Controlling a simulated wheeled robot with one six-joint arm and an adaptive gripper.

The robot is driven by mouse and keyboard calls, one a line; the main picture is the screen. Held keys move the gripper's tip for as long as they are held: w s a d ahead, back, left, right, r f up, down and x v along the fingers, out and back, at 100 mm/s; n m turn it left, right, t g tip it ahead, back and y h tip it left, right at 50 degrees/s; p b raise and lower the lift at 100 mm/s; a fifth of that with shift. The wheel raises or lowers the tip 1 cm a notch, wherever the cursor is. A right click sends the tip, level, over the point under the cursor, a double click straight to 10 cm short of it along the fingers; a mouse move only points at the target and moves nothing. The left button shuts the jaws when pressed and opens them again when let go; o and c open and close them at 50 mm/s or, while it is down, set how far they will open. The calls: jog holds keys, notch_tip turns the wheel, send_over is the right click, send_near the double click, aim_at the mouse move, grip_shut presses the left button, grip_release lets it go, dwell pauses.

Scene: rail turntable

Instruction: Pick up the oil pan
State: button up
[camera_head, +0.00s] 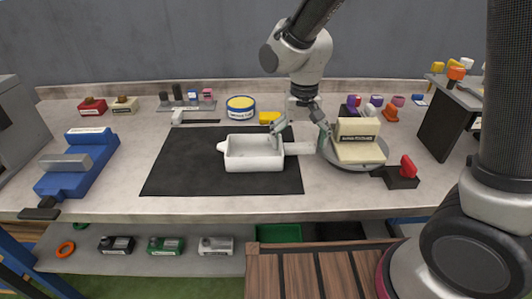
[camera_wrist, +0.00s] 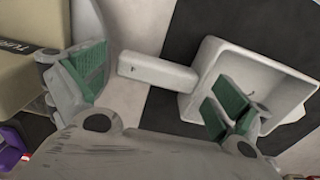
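The oil pan is a white, square-walled tray (camera_head: 254,165) on the black mat, with a short handle (camera_head: 300,148) sticking out to the right past the mat's edge. My gripper (camera_head: 301,133) is open above the handle. In the wrist view the handle (camera_wrist: 157,69) lies in the space between the spread green-padded fingers (camera_wrist: 155,95), clear of both pads. The right finger overlaps the pan's tray (camera_wrist: 262,75) in that view; whether it touches the tray cannot be told. The gripper holds nothing.
The black mat (camera_head: 180,168) lies on the grey workbench (camera_head: 345,204). A round grey turntable (camera_head: 372,161) with a cream labelled block (camera_head: 358,142) stands close right of the handle. A blue vise (camera_head: 78,165) is at left. A yellow item (camera_head: 268,117) and tin (camera_head: 240,107) stand behind the pan.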

jog(key=c, duration=1.1)
jog(key=shift+r, duration=0.1)
